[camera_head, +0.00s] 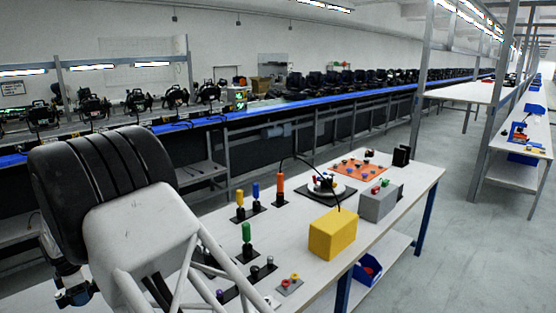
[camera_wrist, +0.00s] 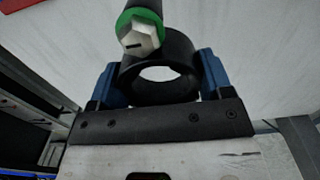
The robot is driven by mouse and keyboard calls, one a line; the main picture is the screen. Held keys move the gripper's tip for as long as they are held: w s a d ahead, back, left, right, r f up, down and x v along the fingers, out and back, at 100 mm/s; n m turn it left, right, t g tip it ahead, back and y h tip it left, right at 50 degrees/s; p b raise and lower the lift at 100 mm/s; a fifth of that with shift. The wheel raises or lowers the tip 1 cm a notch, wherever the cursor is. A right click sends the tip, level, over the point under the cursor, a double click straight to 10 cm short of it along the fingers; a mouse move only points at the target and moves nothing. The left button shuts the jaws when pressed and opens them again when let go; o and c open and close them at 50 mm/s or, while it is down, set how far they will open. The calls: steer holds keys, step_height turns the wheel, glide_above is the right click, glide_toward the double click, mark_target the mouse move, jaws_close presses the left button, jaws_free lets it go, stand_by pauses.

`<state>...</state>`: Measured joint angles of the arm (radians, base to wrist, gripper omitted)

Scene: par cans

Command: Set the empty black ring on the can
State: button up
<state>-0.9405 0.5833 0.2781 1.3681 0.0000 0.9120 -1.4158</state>
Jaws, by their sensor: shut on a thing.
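My gripper (camera_wrist: 163,80) has blue fingers closed on both sides of a black ring (camera_wrist: 184,48) in the wrist view. The ring's centre is open and pale surface shows through it. A dark cylinder with a green band and a pale hexagonal end (camera_wrist: 139,33) overlaps the ring's upper edge in that view. I cannot tell whether it touches the ring. In the head view, part of the blue-fingered gripper (camera_head: 75,294) shows at the lower left; the ring is not clear there. I cannot pick out the can for certain in either view.
On the white table (camera_head: 405,218) stand yellow (camera_head: 240,199), blue, orange (camera_head: 280,185) and green-topped (camera_head: 247,236) pegs. A yellow box (camera_head: 332,234), a grey button box (camera_head: 380,202) and an orange plate (camera_head: 362,169) stand farther right. My arm hides the table's left side.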

stand_by(0.3)
steer(key=w+d+r+m, duration=0.2)
steer(key=w+d+m, duration=0.4)
steer(key=d, duration=0.6)
steer(key=w+d+r+m, duration=0.3)
steer(key=w+d+m, duration=0.3)
steer(key=w+d, duration=0.5)
steer(key=w+d+r+m, duration=0.3)
steer(key=w+d+m, duration=0.3)
steer(key=d, duration=0.7)
steer(key=shift+w+d, duration=0.2)
steer(key=shift+w, duration=0.45)
steer(key=shift+w+d, duration=0.2)
steer(key=shift+w, duration=0.4)
steer(key=shift+f, duration=0.3)
steer(key=shift+f, duration=3.1)
steer(key=shift+f, duration=0.2)
steer(key=o, duration=0.5)
steer(key=shift+o, duration=0.7)
